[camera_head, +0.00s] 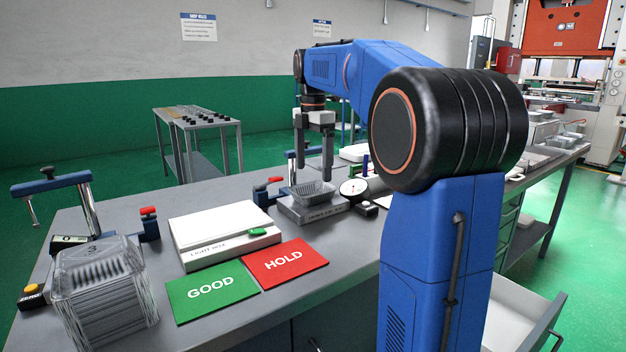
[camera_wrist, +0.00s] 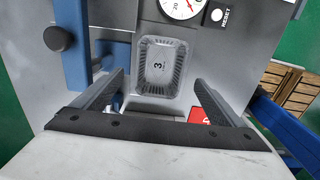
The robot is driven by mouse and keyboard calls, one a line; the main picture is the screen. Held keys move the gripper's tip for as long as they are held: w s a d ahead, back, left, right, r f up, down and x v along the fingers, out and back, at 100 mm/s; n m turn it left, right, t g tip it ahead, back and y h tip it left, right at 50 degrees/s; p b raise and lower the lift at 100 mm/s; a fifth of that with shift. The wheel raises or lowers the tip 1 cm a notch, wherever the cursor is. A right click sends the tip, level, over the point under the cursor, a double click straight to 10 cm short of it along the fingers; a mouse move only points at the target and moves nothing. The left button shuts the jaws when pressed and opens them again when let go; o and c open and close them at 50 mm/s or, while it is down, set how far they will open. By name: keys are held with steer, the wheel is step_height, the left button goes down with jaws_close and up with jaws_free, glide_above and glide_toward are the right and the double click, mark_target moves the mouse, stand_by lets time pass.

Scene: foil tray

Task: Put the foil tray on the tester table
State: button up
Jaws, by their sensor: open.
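A shiny foil tray (camera_head: 313,194) sits on the small grey tester table (camera_head: 326,210), beside a round dial gauge. In the wrist view the tray (camera_wrist: 162,68) looks upright and level, with a "3" on its floor, on the tester's grey top (camera_wrist: 196,60). My gripper (camera_head: 313,178) points straight down over the tray with its fingers spread. In the wrist view the open fingers (camera_wrist: 160,80) lie on either side of the tray, with a gap showing on each side. The exact height of the fingertips above the tray is hard to tell.
A stack of foil trays (camera_head: 105,300) stands at the front left. A light box (camera_head: 222,236), a green GOOD card (camera_head: 210,294) and a red HOLD card (camera_head: 285,263) lie on the bench. Blue clamps (camera_head: 62,184) rise at the left. The dial gauge (camera_head: 353,190) is close to the tester's right.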

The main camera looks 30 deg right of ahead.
step_height(320, 180, up, 6)
stand_by(0.4)
steer(key=shift+r, duration=0.1)
